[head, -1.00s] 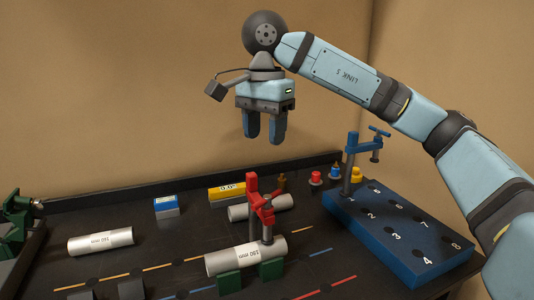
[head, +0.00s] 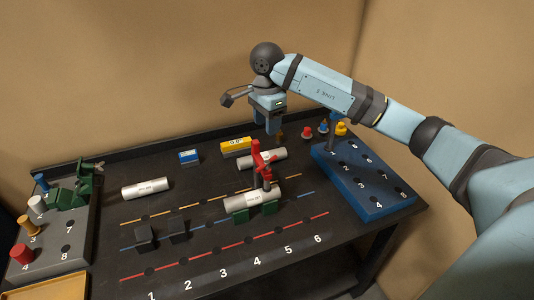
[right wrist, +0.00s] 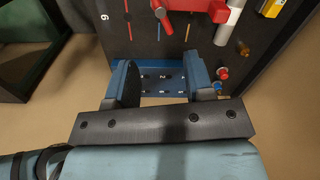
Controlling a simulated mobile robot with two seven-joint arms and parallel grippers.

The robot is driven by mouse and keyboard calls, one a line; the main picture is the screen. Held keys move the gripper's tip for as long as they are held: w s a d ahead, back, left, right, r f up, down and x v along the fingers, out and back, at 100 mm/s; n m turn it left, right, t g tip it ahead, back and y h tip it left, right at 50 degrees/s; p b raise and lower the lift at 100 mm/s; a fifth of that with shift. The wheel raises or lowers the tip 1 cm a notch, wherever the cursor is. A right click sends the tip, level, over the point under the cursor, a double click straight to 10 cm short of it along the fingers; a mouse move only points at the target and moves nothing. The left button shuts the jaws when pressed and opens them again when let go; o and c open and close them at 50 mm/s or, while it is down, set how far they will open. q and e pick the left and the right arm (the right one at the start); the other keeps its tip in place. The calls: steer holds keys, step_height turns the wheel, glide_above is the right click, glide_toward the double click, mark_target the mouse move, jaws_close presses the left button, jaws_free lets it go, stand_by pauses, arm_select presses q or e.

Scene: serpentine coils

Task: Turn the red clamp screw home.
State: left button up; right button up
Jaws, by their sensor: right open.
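The red clamp (head: 259,158) stands upright over a silver cylinder (head: 246,201), which rests on two green blocks (head: 270,208). Its screw and cross handle are small in the head view, so how far the screw is turned cannot be told. My right gripper (head: 267,130) is open and empty, above and behind the red clamp, apart from it. In the right wrist view the red clamp (right wrist: 182,5) shows at the top edge, beyond the open fingers of the right gripper (right wrist: 160,85). The left gripper is not in view.
A blue numbered board (head: 375,196) stands on the right, with a blue clamp (head: 332,135) partly hidden by my arm. Loose cylinders, a yellow block (head: 236,147) and a blue block (head: 189,156) lie nearby. A grey board (head: 66,262) with a green fixture is left. The front is mostly clear.

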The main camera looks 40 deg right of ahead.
mark_target(267, 162)
step_height(267, 162, down, 12)
steer(key=p, duration=0.2)
steer(key=shift+w+p, duration=0.1)
steer(key=shift+p, duration=0.2)
steer(key=shift+f, duration=0.6)
